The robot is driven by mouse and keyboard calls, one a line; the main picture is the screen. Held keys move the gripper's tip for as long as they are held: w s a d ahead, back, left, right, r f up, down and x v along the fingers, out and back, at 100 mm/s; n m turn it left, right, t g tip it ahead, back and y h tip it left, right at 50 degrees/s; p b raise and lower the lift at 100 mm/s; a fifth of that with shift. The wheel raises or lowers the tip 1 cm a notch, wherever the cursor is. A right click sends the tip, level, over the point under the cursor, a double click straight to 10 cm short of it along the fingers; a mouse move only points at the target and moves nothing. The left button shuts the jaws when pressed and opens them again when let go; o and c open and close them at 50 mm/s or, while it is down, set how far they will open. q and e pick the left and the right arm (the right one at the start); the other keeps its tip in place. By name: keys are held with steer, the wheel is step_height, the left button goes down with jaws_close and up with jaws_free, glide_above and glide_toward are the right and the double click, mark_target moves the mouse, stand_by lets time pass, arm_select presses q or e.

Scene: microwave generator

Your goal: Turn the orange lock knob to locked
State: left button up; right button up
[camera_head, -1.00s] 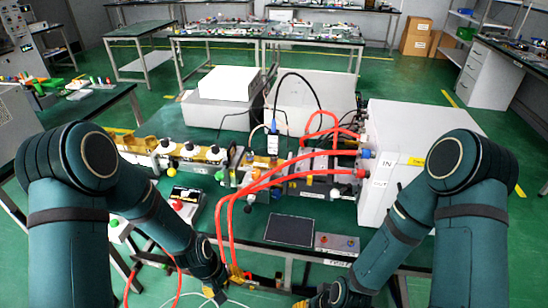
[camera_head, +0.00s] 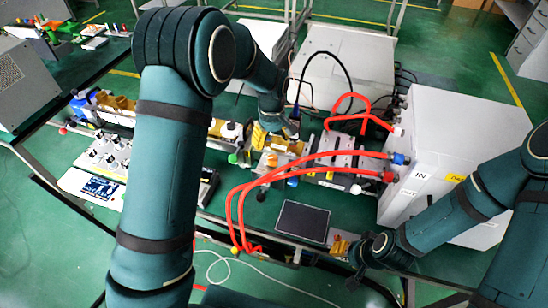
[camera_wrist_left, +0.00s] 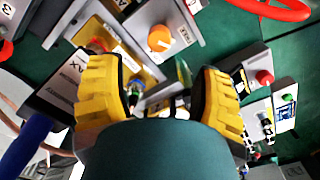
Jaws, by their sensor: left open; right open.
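The orange knob (camera_wrist_left: 159,38) sits on a grey bracket with a label beside it, at the top middle of the left wrist view. It is ahead of my left gripper and apart from it. My left gripper (camera_wrist_left: 165,88) has its two yellow fingers spread wide with nothing held. My right gripper (camera_head: 343,248) is open and empty near the front edge of the bench, far from the knob.
Red hoses (camera_head: 300,168) loop from the white cabinet (camera_head: 455,160) across the bench, right of my left gripper. A black pad (camera_head: 302,222) lies at the front. A red knob (camera_wrist_left: 264,77) sits on another bracket at the right of the wrist view.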

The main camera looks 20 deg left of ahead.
mark_target(273, 157)
arm_select(q)
step_height(273, 157, down, 9)
steer(key=shift+w+f, duration=0.1)
steer(key=shift+f, duration=0.1)
stand_by(0.3)
jaws_close()
